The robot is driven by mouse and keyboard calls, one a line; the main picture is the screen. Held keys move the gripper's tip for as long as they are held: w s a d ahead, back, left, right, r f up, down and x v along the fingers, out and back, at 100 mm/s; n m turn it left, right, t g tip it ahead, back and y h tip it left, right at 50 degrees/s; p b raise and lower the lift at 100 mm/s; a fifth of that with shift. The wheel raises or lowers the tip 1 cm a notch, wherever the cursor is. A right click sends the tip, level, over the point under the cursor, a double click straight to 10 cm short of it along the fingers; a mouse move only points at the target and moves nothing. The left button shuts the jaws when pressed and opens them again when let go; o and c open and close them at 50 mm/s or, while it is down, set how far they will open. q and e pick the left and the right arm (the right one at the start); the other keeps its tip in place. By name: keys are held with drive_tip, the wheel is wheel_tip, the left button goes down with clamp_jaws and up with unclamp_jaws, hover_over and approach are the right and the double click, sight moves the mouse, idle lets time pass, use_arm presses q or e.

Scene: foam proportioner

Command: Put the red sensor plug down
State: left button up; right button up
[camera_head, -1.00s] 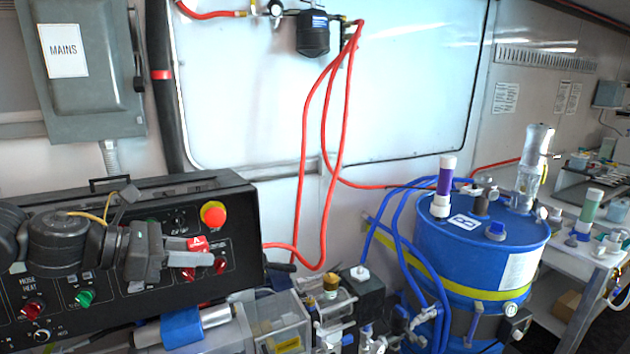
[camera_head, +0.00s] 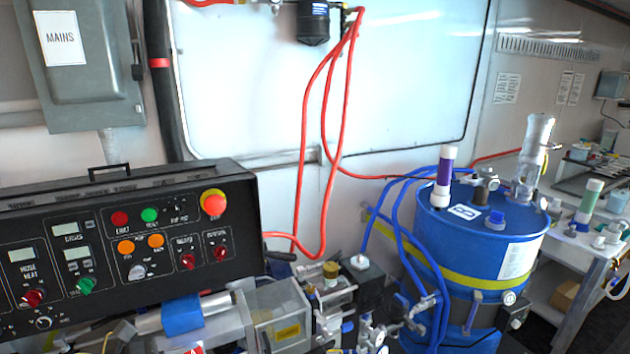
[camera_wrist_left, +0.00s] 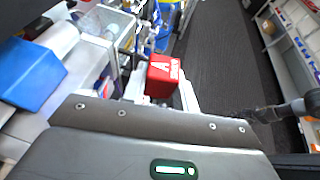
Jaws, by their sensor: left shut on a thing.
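The red sensor plug (camera_wrist_left: 165,76), a small red block with a white mark on top, sits between the pale fingers of my left gripper (camera_wrist_left: 161,88) in the left wrist view. The gripper is shut on it. In the head view only a sliver of the red plug (camera_head: 196,350) shows at the bottom edge, in front of the pump unit. Most of the left gripper is below that view. What lies directly under the plug is hidden.
The black control panel (camera_head: 130,235) stands at the left. The pump unit with a blue band (camera_head: 182,315) and a clear box (camera_head: 279,315) lies below it. A blue drum (camera_head: 470,245) with hoses stands at the right. Dark floor (camera_wrist_left: 228,60) is open beside the plug.

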idle(0.3)
use_arm(q)
drive_tip(key=shift+d+f, duration=0.2)
drive_tip(key=shift+f, duration=0.1)
drive_tip(key=shift+s+a+f+n+t+y, duration=0.1)
drive_tip(key=shift+s+f+n+t+y, duration=0.15)
drive_tip(key=shift+f+n+t+y, duration=0.55)
drive_tip(key=shift+s+a+f+n+t+y, duration=0.1)
drive_tip(key=shift+s+f+n+t+y, duration=0.3)
drive_tip(key=shift+f+n+y, duration=0.45)
drive_tip(key=shift+s+f+n+t+y, duration=0.15)
drive_tip(key=shift+f+n+t+y, duration=0.55)
drive_tip(key=shift+f+n, duration=0.25)
